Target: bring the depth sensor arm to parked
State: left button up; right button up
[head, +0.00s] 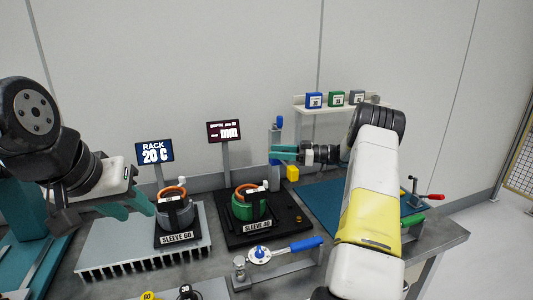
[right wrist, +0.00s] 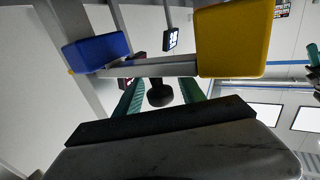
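The depth sensor arm seems to be the grey post assembly at the back of the bench, with a blue top (head: 279,121) and a yellow block (head: 293,173). In the right wrist view a grey bar (right wrist: 150,70) runs between a blue block (right wrist: 97,51) and the yellow block (right wrist: 233,42). My right gripper (head: 284,153) is at the post, partly overlapping it. In the right wrist view its teal fingers (right wrist: 161,97) are apart, with a dark round knob (right wrist: 160,95) between them and gaps either side. My left gripper (head: 133,206) is open and empty, left of the Sleeve 60 stand.
A green stator housing (head: 251,209) sits on a black base (head: 279,232); another (head: 174,212) stands on the ribbed rack (head: 140,265). A dark red display (head: 224,132) reads mm; a blue display (head: 154,152) reads 20 C.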

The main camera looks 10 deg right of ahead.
jog(key=v, duration=0.7)
jog(key=shift+s+d, duration=0.2)
jog(key=shift+d, duration=0.15)
dwell(0.4)
